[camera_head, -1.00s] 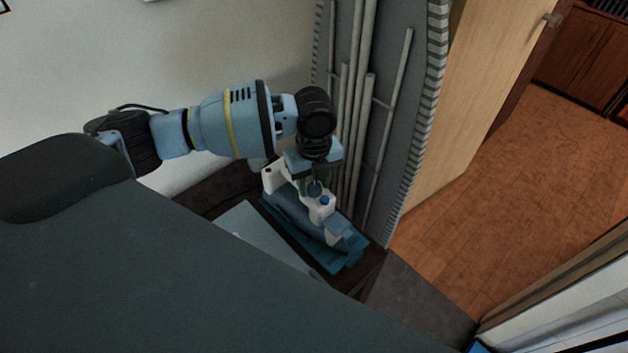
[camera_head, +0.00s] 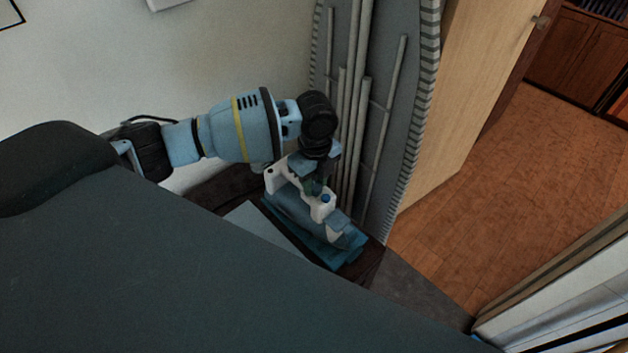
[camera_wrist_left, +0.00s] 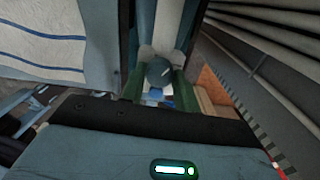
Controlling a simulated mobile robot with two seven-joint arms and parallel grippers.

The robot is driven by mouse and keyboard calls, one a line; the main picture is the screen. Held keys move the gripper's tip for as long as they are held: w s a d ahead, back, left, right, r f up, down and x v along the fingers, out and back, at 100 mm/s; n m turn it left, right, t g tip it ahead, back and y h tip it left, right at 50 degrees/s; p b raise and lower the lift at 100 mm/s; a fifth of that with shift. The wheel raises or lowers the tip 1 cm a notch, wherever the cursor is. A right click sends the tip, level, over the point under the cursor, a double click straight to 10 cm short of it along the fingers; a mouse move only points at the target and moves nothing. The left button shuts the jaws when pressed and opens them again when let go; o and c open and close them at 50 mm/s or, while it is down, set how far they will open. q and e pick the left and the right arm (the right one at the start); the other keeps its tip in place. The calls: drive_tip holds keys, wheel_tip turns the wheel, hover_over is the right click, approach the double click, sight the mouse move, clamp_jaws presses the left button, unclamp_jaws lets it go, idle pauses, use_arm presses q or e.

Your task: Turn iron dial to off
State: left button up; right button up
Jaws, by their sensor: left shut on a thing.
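The iron (camera_head: 294,214), blue and white with a small blue button on top, rests on a folded teal cloth (camera_head: 345,258) on a dark wooden surface. My left gripper (camera_head: 314,184) reaches down onto the top of the iron from above. In the left wrist view the round dark dial (camera_wrist_left: 160,72) sits between the green fingers of my left gripper (camera_wrist_left: 161,88), which are shut on it. The dial's markings cannot be read, and the gripper hides the dial in the head view. My right gripper is not in view.
A grey ironing board (camera_head: 375,110) with metal legs stands upright right behind the iron. A light wooden door (camera_head: 480,85) is beyond it. A pale flat cloth (camera_head: 262,232) lies left of the iron. Open wooden floor (camera_head: 510,190) is at the right.

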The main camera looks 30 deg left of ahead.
sight(315, 185)
use_arm(q)
drive_tip(key=o, duration=1)
wheel_tip(315, 185, up, 8)
drive_tip(key=shift+f, duration=0.1)
